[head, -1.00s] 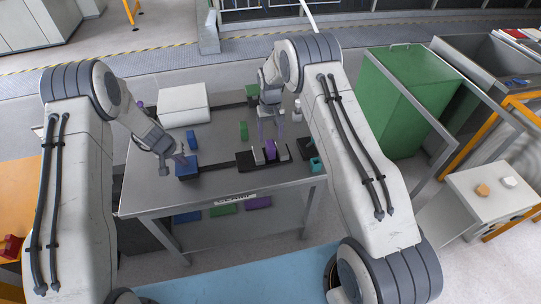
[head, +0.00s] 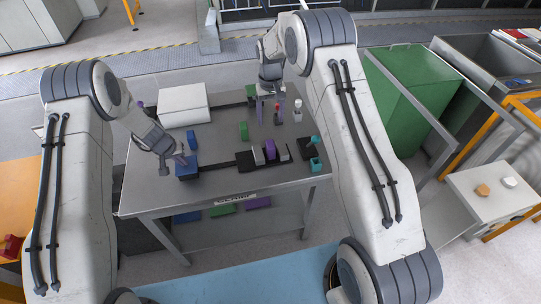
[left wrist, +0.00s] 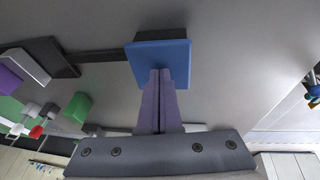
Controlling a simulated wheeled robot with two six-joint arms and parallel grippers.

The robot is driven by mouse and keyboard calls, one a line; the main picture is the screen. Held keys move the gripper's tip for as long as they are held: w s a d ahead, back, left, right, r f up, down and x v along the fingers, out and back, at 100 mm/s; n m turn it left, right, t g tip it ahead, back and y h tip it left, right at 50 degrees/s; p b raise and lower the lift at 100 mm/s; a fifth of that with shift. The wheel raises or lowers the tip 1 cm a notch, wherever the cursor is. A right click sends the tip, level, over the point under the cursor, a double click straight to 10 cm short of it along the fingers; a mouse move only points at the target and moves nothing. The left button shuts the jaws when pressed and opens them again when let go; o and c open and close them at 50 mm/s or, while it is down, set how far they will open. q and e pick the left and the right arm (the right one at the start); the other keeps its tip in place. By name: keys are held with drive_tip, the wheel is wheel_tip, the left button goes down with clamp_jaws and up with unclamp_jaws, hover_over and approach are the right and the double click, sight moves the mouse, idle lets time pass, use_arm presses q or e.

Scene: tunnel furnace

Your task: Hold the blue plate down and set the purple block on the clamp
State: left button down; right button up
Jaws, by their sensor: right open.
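The blue plate (head: 187,172) lies near the left front of the table, on a dark base at the end of a dark bar. My left gripper (head: 184,160) is shut, its fingertips on or just over the plate; they also overlap the plate (left wrist: 160,62) in the left wrist view. The purple block (head: 270,148) stands upright on the clamp (head: 245,160), between its grey pieces. Its lower part is hidden. My right gripper (head: 270,109) is open and empty, behind and above the block.
A white box (head: 183,105) lies at the back left. A teal-and-black fixture (head: 314,153) stands at the right edge, and a white bottle (head: 298,110) behind it. The front left tabletop is clear.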

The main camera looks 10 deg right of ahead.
use_arm(q)
drive_tip(key=shift+s, duration=0.1)
idle(0.3)
wheel_tip(320, 180, up, 9)
drive_tip(key=p, duration=0.6)
idle(0.9)
idle(0.4)
